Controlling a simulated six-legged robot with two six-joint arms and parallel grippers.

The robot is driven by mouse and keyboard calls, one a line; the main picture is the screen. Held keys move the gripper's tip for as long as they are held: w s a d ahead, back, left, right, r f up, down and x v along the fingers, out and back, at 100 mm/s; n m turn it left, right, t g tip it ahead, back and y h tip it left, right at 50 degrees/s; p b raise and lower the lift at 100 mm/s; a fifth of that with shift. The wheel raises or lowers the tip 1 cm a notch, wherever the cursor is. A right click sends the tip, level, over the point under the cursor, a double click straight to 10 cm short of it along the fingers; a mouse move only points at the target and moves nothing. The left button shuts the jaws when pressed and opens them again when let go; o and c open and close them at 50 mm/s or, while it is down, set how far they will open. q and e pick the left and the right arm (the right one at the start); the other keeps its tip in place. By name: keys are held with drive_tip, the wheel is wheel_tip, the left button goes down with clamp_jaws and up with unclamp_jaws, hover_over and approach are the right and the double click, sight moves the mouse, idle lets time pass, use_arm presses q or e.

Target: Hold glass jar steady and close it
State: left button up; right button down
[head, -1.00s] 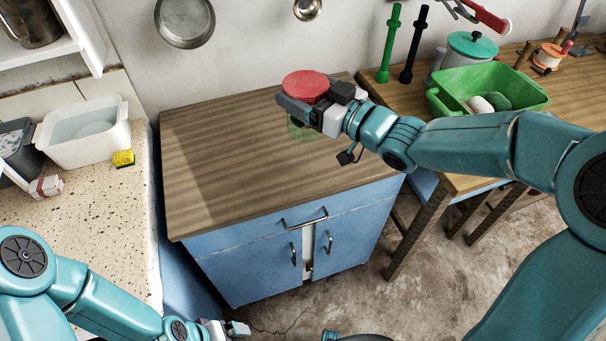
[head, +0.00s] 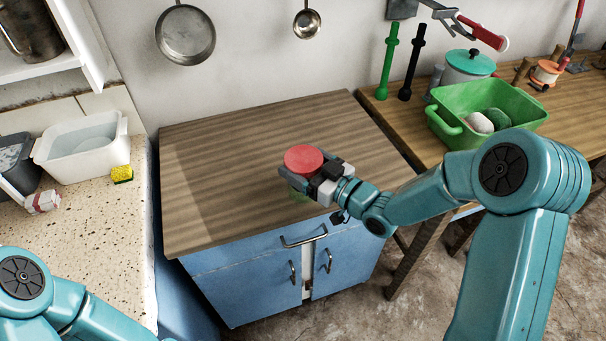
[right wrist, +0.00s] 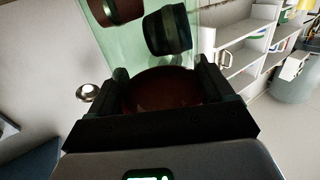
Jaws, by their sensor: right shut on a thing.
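The glass jar (head: 299,192) is greenish and see-through, with a round red lid (head: 304,158) on its top. My right gripper (head: 305,180) is shut on the jar at its lid end, over the wooden counter top. In the right wrist view the jar (right wrist: 180,15) shows dark objects inside, and the dark red lid (right wrist: 160,90) lies between the two fingers. The fingers hide much of the jar in the head view. I cannot tell whether its bottom touches the counter. My left gripper is out of view; only part of its arm shows at lower left.
The wooden counter top (head: 225,150) is otherwise clear, above blue cabinet doors (head: 255,290). A speckled counter with a white basin (head: 85,150) and a yellow sponge (head: 122,174) is at left. A green tub (head: 460,100) and a teal-lidded pot (head: 468,65) stand at right.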

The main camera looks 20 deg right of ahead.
wheel_tip(320, 180, down, 4)
drive_tip(key=shift+w+r, duration=0.1)
unclamp_jaws()
drive_tip(key=shift+s+d, duration=0.2)
drive_tip(key=shift+s, duration=0.05)
drive_tip(key=b+v, duration=0.1)
drive_tip(key=v, duration=1)
drive_tip(key=shift+s+b, duration=0.25)
drive_tip(key=shift+b, duration=0.15)
